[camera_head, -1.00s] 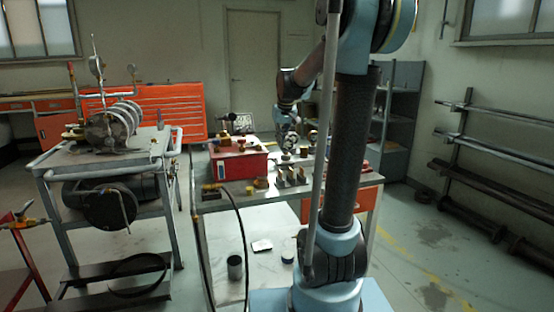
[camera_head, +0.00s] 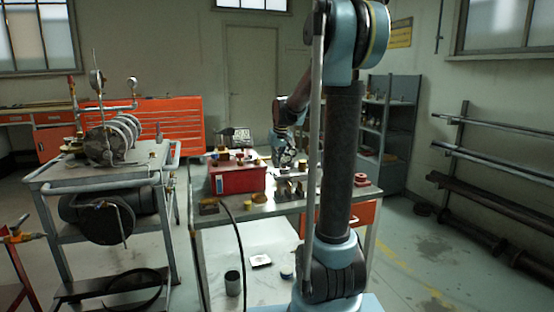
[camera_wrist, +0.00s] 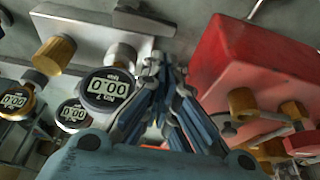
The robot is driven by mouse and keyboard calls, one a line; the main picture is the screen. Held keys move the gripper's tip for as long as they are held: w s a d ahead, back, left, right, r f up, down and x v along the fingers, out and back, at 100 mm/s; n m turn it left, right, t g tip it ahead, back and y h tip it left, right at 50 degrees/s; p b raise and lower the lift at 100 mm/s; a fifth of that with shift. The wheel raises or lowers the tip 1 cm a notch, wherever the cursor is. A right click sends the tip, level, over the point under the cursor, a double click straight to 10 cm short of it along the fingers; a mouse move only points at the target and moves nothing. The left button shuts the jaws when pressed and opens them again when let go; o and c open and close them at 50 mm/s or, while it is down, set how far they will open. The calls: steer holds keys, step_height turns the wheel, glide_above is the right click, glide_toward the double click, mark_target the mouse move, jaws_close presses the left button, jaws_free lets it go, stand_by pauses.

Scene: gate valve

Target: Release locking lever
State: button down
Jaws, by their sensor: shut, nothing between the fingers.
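My gripper (camera_head: 286,158) hangs over the back of the metal workbench (camera_head: 265,207), just right of the red box (camera_head: 238,178). In the wrist view my gripper (camera_wrist: 170,78) has its blue-grey fingers drawn together, with nothing seen between them. The red box (camera_wrist: 255,65) is to its right, with brass fittings (camera_wrist: 243,101) along its near side. A thin grey lever-like piece (camera_wrist: 265,134) lies among these fittings. I cannot tell whether it is the locking lever. Digital gauges (camera_wrist: 105,88) reading zero are left of the fingers, close to them. The fingers hide what lies behind them.
A cart (camera_head: 100,175) carrying a coiled pipe assembly (camera_head: 112,140) stands at the left. Small parts crowd the workbench top. A dark hose (camera_head: 240,245) runs down its front. A pipe rack (camera_head: 490,157) lines the right wall, with open floor before it.

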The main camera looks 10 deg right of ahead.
mark_target(284, 178)
steer(key=shift+x, duration=2.65)
